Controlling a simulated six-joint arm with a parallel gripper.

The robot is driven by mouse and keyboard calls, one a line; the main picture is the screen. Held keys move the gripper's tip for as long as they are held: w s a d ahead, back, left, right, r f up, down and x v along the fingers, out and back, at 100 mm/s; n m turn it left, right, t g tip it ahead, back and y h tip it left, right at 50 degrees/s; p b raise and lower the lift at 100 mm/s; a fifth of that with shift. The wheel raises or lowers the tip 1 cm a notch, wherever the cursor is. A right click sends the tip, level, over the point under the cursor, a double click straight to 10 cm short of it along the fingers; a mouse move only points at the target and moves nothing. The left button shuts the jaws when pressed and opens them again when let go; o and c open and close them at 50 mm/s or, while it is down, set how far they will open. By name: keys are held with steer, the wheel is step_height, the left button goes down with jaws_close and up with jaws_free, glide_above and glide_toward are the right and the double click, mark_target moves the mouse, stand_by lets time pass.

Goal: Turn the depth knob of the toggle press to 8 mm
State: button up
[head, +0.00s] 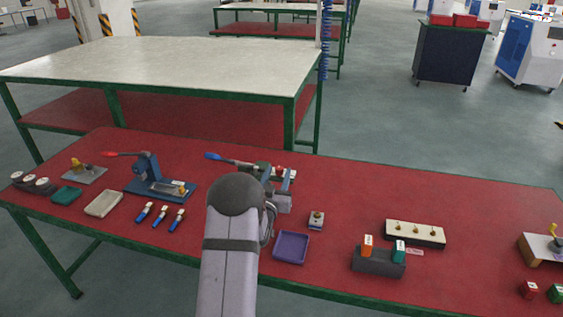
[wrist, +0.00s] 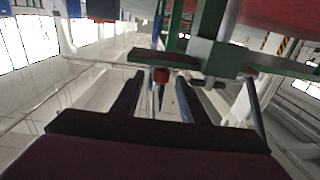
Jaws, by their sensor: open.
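Two lever devices stand on the red bench, and I cannot tell for sure which is the toggle press. One is a blue press (head: 148,180) with a red-tipped lever at the left. The other has a blue-tipped lever (head: 215,156), a red part (head: 279,170) and a grey-blue body, partly hidden behind my arm. No depth knob or scale is readable. My gripper (wrist: 159,78) is open in the wrist view, with nothing visibly held. A small dark, red-topped shape (wrist: 160,92) shows between the fingers; its distance is unclear.
A purple tray (head: 291,247) and a small block with a knob (head: 317,220) lie right of my arm. Farther right are a dark block (head: 378,261) and a white strip (head: 415,234). Blue-handled tools (head: 160,215) lie left. The bench's back right is clear.

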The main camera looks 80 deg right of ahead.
mark_target(280, 167)
steer(key=shift+a+f, duration=0.2)
steer(key=shift+d, duration=0.15)
steer(key=shift+w+d+p, duration=0.15)
steer(key=shift+d+p, duration=0.45)
steer(key=shift+d, duration=1.2)
steer(key=shift+w+d+p, duration=0.15)
steer(key=shift+d+p, duration=0.45)
steer(key=shift+d, duration=1.15)
steer(key=shift+c, duration=0.2)
jaws_close()
